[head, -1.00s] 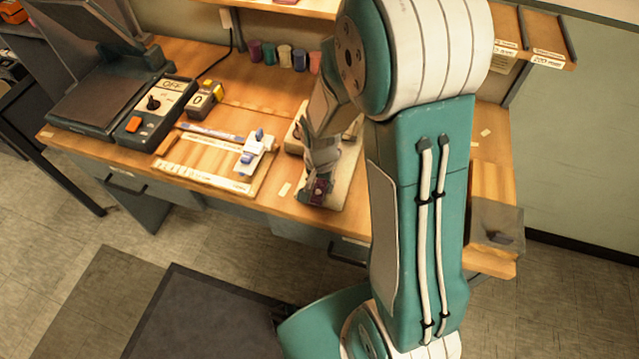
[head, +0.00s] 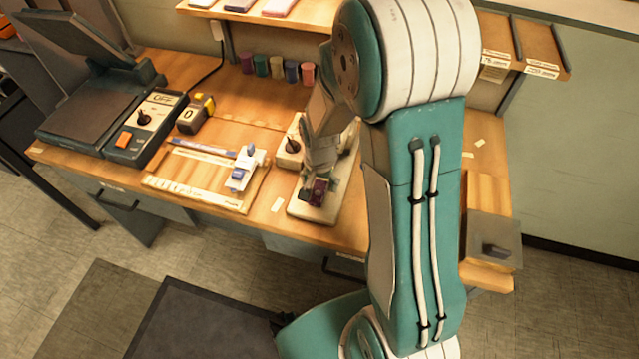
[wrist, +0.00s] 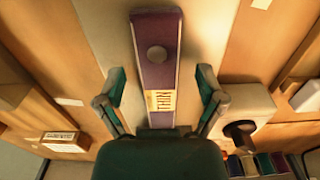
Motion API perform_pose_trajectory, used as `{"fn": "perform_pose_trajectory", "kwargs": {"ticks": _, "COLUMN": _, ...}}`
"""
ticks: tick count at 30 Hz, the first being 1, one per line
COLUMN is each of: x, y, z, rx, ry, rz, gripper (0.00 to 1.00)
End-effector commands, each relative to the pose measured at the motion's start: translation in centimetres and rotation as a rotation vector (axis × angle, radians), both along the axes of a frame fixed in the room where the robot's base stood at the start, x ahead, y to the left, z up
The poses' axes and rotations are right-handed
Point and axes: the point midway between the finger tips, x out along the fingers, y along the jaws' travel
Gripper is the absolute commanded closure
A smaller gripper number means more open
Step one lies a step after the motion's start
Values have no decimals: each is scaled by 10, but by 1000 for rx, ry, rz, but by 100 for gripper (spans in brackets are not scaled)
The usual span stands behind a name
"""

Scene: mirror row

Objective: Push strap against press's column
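A long purple strip with a round stud and a yellow label, which looks like the strap (wrist: 157,30), runs up the middle of the wrist view. My gripper (wrist: 160,98) has its two teal fingers apart, one on each side of the strip, with gaps between. In the head view my gripper (head: 318,172) is low over a cream board at the bench's front, with a small purple part (head: 318,191) at its tip. A cream block with a black knob (wrist: 240,130) stands right of the fingers; it also shows in the head view (head: 289,157). I cannot make out the press's column.
A wooden tray (head: 165,187) with a white-and-blue clamp (head: 243,170) lies left of my gripper. Several coloured spools (head: 277,68) line the back.

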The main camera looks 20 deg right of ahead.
Motion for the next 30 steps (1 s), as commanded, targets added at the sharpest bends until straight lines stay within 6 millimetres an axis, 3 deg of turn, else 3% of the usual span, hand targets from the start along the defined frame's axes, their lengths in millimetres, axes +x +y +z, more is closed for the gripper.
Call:
{"fn": "perform_pose_trajectory", "kwargs": {"ticks": 11, "x": 0, "y": 0, "z": 7, "rx": 0, "ry": 0, "rz": 0, "gripper": 9}}
{"fn": "perform_pose_trajectory", "kwargs": {"ticks": 24, "x": 1, "y": 0, "z": 91, "rx": 0, "ry": -4, "rz": 0, "gripper": 9}}
{"fn": "perform_pose_trajectory", "kwargs": {"ticks": 30, "x": 1, "y": 0, "z": 115, "rx": 0, "ry": 1, "rz": 0, "gripper": 9}}
